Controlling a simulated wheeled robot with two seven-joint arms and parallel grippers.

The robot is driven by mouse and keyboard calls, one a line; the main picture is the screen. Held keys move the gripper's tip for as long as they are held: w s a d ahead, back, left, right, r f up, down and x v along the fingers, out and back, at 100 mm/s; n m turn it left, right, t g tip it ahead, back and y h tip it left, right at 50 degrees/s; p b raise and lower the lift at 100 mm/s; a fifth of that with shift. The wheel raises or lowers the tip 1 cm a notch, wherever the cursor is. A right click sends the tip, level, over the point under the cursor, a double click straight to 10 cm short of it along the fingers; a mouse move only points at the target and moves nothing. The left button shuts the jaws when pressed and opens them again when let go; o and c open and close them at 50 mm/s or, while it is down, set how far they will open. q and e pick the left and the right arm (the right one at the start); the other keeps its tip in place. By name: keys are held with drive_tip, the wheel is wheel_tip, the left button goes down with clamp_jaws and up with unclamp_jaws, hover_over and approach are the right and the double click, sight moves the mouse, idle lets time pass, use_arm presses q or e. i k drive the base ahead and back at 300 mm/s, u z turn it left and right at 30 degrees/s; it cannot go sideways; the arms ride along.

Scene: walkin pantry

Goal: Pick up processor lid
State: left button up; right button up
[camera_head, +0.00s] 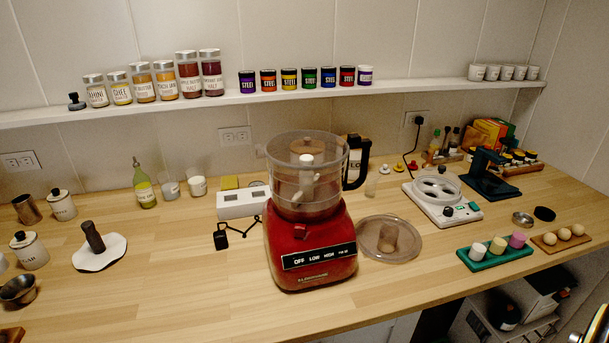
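The processor lid (389,238) is a clear, round, greyish disc with a short raised tube at its middle. It lies on the wooden counter, just right of the red food processor (310,245). The processor stands upright with a clear bowl (306,170) on its red base. A white-topped stem shows inside the bowl. Neither of my grippers can be made out, and nothing is seen holding the lid.
Right of the lid are a white appliance (443,203), a green tray of coloured cups (494,253) and a wooden egg holder (560,240). The counter (400,285) is clear in front of the lid.

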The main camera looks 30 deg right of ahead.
sight(383, 237)
drive_tip(key=z, duration=1.65)
